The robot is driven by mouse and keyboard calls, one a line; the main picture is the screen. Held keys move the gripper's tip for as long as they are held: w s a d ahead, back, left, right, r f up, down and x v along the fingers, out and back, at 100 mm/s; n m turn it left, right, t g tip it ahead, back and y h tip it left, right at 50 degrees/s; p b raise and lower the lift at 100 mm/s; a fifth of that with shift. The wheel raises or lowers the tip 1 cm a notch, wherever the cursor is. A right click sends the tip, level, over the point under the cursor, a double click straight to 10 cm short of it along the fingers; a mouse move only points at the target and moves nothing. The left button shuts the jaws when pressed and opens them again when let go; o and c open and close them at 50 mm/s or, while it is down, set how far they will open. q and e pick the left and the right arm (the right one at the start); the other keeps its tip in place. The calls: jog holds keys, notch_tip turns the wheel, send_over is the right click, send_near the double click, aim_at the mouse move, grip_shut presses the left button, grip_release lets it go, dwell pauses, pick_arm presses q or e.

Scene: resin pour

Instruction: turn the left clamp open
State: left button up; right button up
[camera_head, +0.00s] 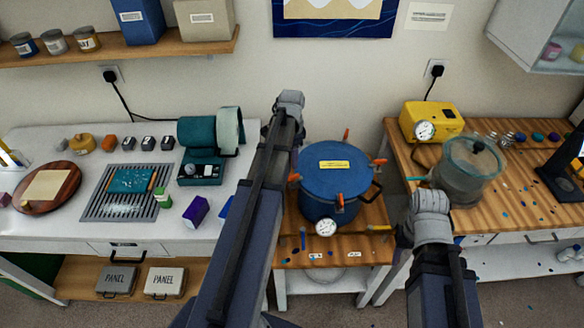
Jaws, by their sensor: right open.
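The blue pressure pot (330,212) stands with its lid on, on a low wooden-topped table in the middle. Orange-handled clamps sit around its rim. The left clamp (294,178) is on the pot's left edge, close beside my left arm; its handle looks short from here, and I cannot tell how far it is turned. My right gripper (403,236) is open, right of the pot and apart from it, partly hidden by its own wrist. My left arm rises along the pot's left side, and its gripper does not show.
A pressure gauge (326,227) is on the pot's front. A clear vacuum chamber (465,170) and a yellow pump (432,121) stand on the right bench. The white left bench (60,230) holds a teal machine (200,170), a grey rack and small items.

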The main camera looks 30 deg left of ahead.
aim_at(292, 176)
pick_arm(q)
jog(key=shift+d+f+b, duration=0.1)
jog(key=shift+f+b, duration=3.8)
jog(key=shift+f, duration=0.05)
grip_shut()
